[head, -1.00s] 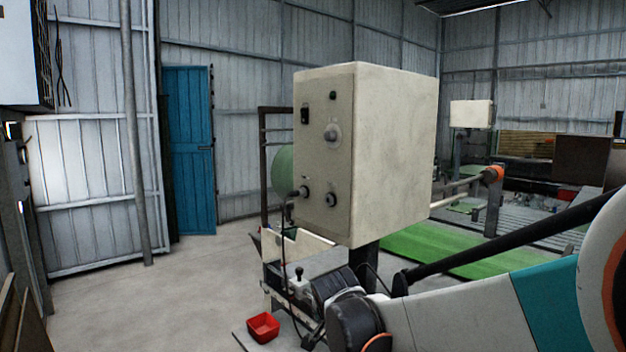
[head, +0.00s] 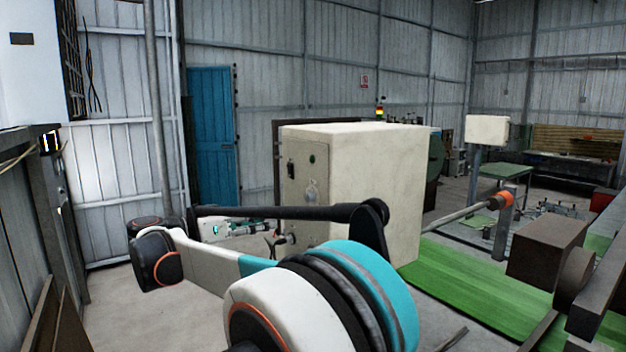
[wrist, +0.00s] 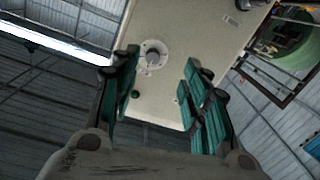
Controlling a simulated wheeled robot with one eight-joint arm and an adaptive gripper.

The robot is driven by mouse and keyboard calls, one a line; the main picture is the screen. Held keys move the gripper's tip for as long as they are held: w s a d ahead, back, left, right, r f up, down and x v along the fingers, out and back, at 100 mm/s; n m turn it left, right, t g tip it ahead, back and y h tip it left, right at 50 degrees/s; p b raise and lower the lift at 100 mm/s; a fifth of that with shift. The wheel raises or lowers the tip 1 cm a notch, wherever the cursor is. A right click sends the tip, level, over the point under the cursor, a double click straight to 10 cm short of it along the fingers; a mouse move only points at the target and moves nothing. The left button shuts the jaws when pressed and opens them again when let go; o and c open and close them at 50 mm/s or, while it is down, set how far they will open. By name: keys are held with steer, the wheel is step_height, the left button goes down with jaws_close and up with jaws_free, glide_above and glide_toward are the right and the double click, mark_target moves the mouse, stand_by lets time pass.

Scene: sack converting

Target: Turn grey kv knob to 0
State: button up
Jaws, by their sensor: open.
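The grey knob (head: 311,190) sits on a pale round plate on the front panel of a cream control box (head: 375,175). In the wrist view the knob (wrist: 153,60) shows beyond the fingers, nearer the left finger. My gripper (wrist: 160,95) is open and empty, with its teal finger pads spread apart and pointing at the panel. In the head view my gripper (head: 272,228) is left of the box, partly behind my arm. The knob's scale and pointer are too small to read.
A green button (wrist: 135,93) is close to the left finger. A dark switch (head: 291,170) is on the panel. A black lower knob (head: 290,238) shows beside my gripper. My arm hides the lower panel. A blue door (head: 212,135) stands behind.

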mark_target(307, 198)
steer(key=shift+h, duration=0.3)
steer(key=x, duration=0.4)
steer(key=r+p+x, duration=0.1)
steer(key=x, duration=0.3)
steer(key=r+p+x, duration=0.1)
steer(key=x, duration=0.3)
steer(key=shift+w+r, duration=0.2)
steer(key=shift+w, duration=0.05)
jaws_close()
